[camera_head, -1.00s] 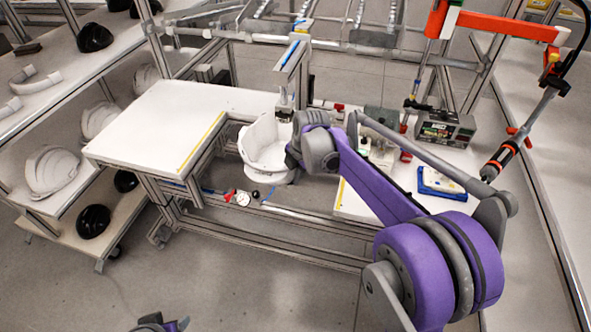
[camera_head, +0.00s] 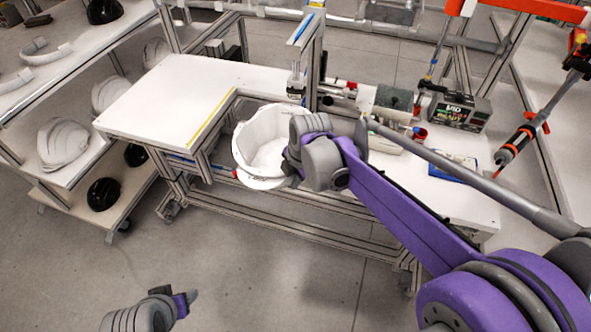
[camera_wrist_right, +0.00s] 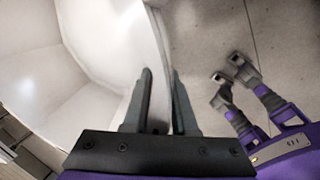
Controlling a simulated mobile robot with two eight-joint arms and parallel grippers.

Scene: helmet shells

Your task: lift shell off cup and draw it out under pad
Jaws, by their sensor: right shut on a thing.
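The white helmet shell (camera_head: 258,150) is in the gap of the table, its hollow side facing up toward me. My right gripper (camera_wrist_right: 161,76) is shut on the shell's edge; in the right wrist view the white shell wall (camera_wrist_right: 112,45) runs between its fingers. In the head view my right wrist hides the shell's right side. The press column with the pad's shaft (camera_head: 297,84) stands just behind the shell; the pad itself is not clearly visible. I cannot make out the cup. My left gripper (camera_head: 188,299) is low at the left, empty and away from the shell.
The white table (camera_head: 180,85) borders the gap at left. On the right worktop are a blue tray (camera_head: 452,170) and a dark boxed device (camera_head: 458,110). Shelves at left hold other white shells (camera_head: 62,143) and black ones (camera_head: 104,192). The floor in front is free.

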